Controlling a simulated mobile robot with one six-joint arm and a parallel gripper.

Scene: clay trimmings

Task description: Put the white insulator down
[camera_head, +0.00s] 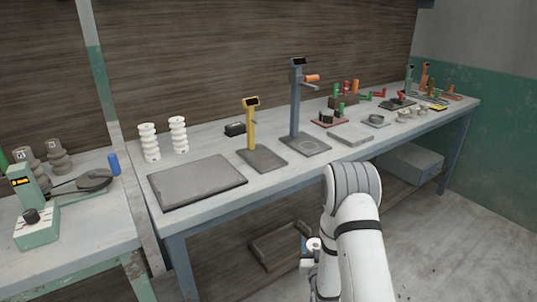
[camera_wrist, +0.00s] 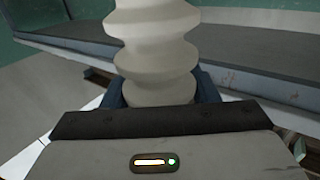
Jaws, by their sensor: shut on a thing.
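A ribbed white insulator (camera_wrist: 152,50) stands between the two blue fingers of my gripper (camera_wrist: 160,92) in the wrist view. The fingers are shut on its lower part, and its top runs out of the picture. In the head view my gripper (camera_head: 307,252) hangs low in front of the workbench, below its top, mostly hidden by my arm. The white end of the held insulator (camera_head: 314,243) shows there. Two other white ribbed insulators (camera_head: 149,143) (camera_head: 178,135) stand upright at the left back of the workbench (camera_head: 215,208).
A dark flat tray or mat (camera_head: 197,181) lies empty on the bench's left part. A yellow post stand (camera_head: 251,130) and a tall grey stand (camera_head: 296,100) rise to its right. Several small tools crowd the far right. A shelf (camera_head: 275,245) lies under the bench.

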